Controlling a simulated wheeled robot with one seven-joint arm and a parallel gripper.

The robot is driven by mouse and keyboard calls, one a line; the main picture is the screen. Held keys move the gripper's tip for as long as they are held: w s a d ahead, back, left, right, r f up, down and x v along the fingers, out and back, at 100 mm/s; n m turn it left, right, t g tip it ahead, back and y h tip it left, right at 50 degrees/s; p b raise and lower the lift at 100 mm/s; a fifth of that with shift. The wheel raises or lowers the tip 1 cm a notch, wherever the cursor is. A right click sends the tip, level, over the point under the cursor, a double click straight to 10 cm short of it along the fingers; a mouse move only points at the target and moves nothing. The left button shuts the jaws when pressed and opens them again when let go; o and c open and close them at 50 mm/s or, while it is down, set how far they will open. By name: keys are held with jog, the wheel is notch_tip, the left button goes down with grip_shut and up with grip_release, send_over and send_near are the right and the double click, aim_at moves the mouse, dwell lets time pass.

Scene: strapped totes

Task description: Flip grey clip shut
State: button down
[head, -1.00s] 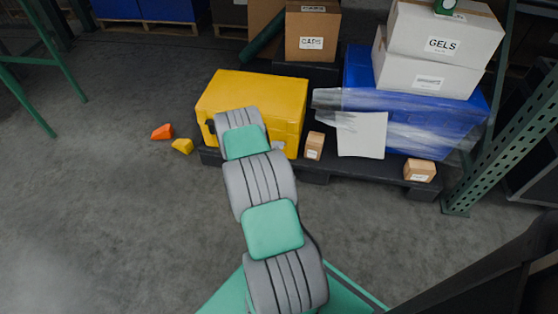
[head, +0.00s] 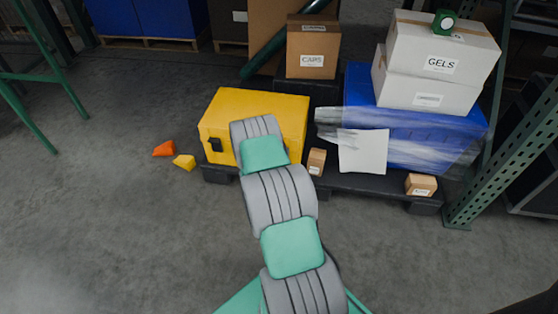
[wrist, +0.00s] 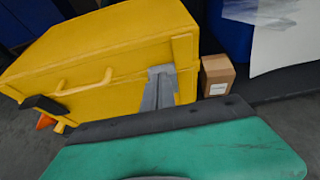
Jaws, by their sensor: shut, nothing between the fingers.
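The yellow tote (head: 245,115) sits on a dark pallet and fills the upper left of the wrist view (wrist: 110,50). A black latch (head: 214,145) is at the left of its front; in the wrist view the black latch (wrist: 45,105) sticks outward. The grey clip (wrist: 161,72) shows upright on the right part of the tote's front, near its corner. My gripper (wrist: 158,98) is shut and empty, right in front of the clip; grey on grey, I cannot tell whether they touch. In the head view my arm hides the clip and the fingers.
Small cartons (head: 317,161) (head: 421,185) stand on the pallet (head: 350,184) to the right. A wrapped blue tote (head: 410,130) carries white boxes (head: 440,55). An orange piece (head: 164,148) and a yellow piece (head: 185,162) lie on the floor. A green rack post (head: 500,145) rises at right.

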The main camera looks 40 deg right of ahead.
dwell(0.3)
jog(key=s+a+r+p, duration=0.4)
jog(key=a+r, duration=0.1)
jog(key=r, duration=0.4)
jog(key=shift+r, duration=0.4)
